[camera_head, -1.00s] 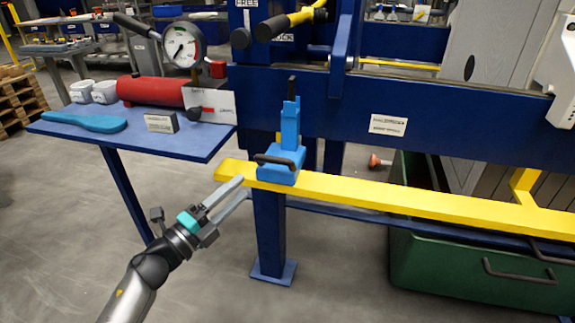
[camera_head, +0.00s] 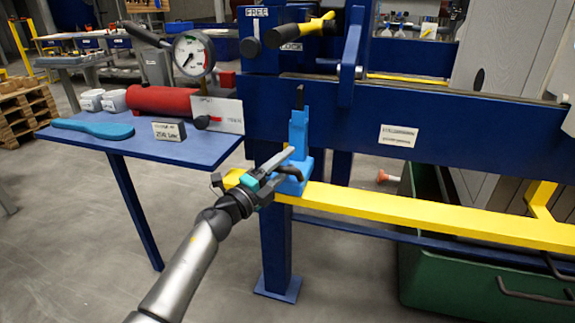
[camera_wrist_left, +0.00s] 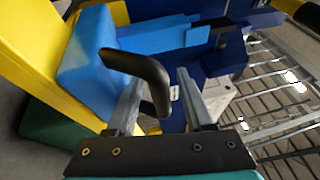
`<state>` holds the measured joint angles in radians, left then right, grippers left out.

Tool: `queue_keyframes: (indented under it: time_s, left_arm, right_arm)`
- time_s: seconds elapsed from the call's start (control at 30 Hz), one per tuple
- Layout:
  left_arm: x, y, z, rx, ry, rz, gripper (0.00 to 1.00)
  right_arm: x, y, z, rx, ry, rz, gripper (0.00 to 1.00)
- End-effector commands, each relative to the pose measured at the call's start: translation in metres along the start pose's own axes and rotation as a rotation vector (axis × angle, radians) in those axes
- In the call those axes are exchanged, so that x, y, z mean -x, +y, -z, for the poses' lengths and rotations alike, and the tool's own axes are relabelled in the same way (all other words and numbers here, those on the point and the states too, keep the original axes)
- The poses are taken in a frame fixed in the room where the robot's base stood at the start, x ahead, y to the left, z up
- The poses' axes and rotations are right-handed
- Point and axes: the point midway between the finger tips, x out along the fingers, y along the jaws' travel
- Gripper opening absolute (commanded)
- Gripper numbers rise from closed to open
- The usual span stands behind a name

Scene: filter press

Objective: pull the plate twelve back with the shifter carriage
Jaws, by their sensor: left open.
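The shifter carriage (camera_head: 299,140) is a light blue block with an upright post, at the left end of the yellow rail (camera_head: 400,212). Its black handle (camera_wrist_left: 150,75) is a bent bar on the carriage side. My left gripper (camera_head: 287,163) is open at the carriage. In the left wrist view its fingers lie on either side of the handle's lower part; I cannot tell whether they touch it. Pale grey plates (camera_head: 505,75) stand at the right in the head view; I cannot tell which is plate twelve. My right gripper is not in view.
A blue side table (camera_head: 190,152) at left holds a red cylinder (camera_head: 160,101), a gauge (camera_head: 193,54) and a teal paddle-like object (camera_head: 93,129). A green bin (camera_head: 455,280) stands below the rail.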

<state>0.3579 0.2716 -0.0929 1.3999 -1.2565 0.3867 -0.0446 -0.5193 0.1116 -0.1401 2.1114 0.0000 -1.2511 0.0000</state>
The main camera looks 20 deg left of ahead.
Motion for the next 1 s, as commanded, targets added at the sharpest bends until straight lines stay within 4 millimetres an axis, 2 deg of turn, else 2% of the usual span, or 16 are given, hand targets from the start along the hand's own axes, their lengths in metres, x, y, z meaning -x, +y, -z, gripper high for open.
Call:
queue_keyframes:
  time_s: [0.13,0.43,0.9,1.0]
  left_arm:
    - [-0.0076,-0.0001,0.0000,0.000,0.000,0.001,0.52]
    - [-0.0088,-0.0003,0.0001,0.000,0.000,0.000,0.52]
    - [-0.0084,-0.0001,0.0001,0.000,0.000,0.000,0.00]
    - [-0.0084,0.0000,0.0001,0.000,0.000,-0.001,0.00]
  right_arm:
    - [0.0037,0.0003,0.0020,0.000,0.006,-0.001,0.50]
    - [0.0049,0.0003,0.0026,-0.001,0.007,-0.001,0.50]
    - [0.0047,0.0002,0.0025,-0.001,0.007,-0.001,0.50]
    - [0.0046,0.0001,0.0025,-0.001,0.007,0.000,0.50]
